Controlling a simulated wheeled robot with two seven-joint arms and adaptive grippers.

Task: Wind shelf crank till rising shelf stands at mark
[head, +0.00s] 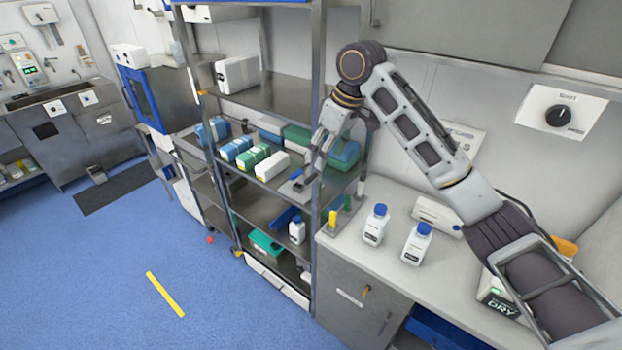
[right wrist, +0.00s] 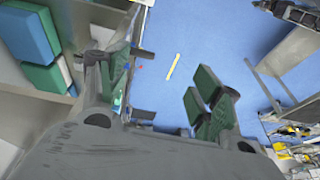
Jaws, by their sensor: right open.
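A metal shelf rack (head: 318,110) stands in the middle of the head view, with several shelves. The middle shelf (head: 228,172) carries blue, green and white boxes. I cannot tell which shelf is the rising one. Small red (head: 210,240) and orange (head: 238,253) knobs show low at the rack's left; I cannot tell whether either belongs to the crank. A yellow upright piece (head: 332,222), possibly a mark, is by the right post. My right gripper (head: 298,184) is at the rack's right front, beside the middle shelf. Its fingers are apart and empty in the right wrist view (right wrist: 160,98).
White bottles with blue caps (head: 375,225) stand on the counter (head: 350,262) right of the rack. A green bin (head: 265,246) and a small bottle (head: 297,230) are on a lower shelf. The blue floor (head: 90,270) is open, with a yellow strip (head: 165,294).

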